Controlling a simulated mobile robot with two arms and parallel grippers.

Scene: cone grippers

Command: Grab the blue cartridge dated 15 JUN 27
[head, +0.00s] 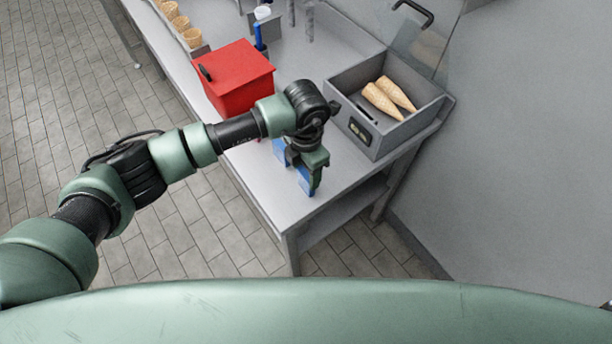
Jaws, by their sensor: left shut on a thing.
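A blue cartridge (307,187) is at the near end of the grey table, and its blue also shows at the left of the gripper. My left gripper (312,177) is over it, pointing down, and is shut on it. The gripper hides much of the cartridge. No date can be read on it at this size. I cannot tell whether the cartridge rests on the table or is just above it. My right gripper is not in view.
A red box (235,76) stands left of the gripper on the table (272,186). A grey bin (376,133) with two cones (381,101) is at the right, by the wall. Behind are a blue stand (259,36) and several cones in holders (191,38).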

